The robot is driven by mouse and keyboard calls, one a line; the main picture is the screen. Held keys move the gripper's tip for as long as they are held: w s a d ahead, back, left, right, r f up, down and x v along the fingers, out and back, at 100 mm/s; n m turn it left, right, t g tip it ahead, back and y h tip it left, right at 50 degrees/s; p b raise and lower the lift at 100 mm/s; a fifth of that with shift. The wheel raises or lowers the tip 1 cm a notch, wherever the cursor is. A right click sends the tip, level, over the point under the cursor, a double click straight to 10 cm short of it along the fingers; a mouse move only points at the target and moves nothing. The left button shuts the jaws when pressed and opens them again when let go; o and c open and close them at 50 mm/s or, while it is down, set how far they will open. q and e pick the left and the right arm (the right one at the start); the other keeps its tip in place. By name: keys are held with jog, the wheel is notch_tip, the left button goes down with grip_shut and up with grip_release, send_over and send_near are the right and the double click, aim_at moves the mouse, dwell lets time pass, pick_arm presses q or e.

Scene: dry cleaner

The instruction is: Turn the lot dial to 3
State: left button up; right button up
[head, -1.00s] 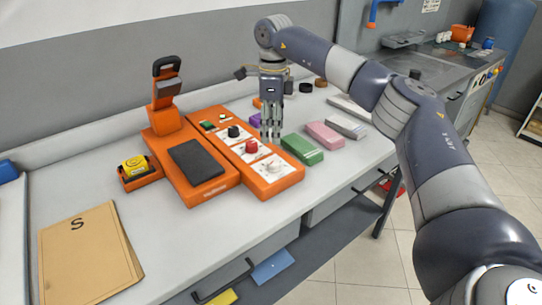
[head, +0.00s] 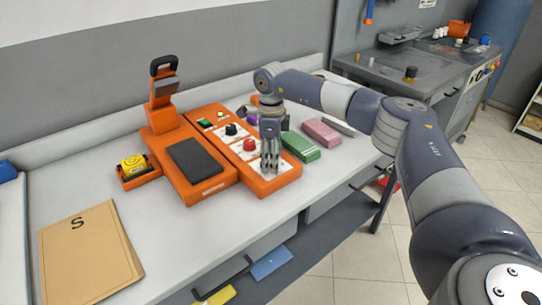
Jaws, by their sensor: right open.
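An orange control box (head: 262,186) on the worktop carries a row of dials on white plates: a black dial (head: 231,130), a red dial (head: 250,145) and, at the near end, a pale dial now mostly hidden by my right gripper. Labels are too small to read, so I cannot tell which is the lot dial or its setting. My right gripper (head: 270,168) points down over the near-end dial with its fingers open. I cannot tell whether the fingers touch the dial. My left gripper is not in view.
An orange device with a dark pad (head: 196,160) adjoins the box on the left. A yellow roll (head: 134,164) and a tan folder (head: 88,255) lie further left. Green (head: 300,146) and pink (head: 321,132) blocks lie close to the right of my gripper.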

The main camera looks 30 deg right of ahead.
jog(key=shift+c, duration=0.5)
jog(key=c, duration=1)
jog(key=shift+m, duration=0.3)
jog(key=m+p, duration=0.1)
jog(key=m, duration=0.2)
jog(key=shift+r+p, duration=0.1)
jog(key=shift+p, duration=0.25)
jog(key=m+p, duration=0.1)
jog(key=m, duration=0.4)
jog(key=m+p, duration=0.1)
jog(key=m, duration=0.3)
jog(key=shift+m+p, duration=0.3)
jog(key=shift+p, duration=0.1)
jog(key=m+p, duration=0.1)
jog(key=m, duration=0.3)
jog(key=shift+m, duration=0.3)
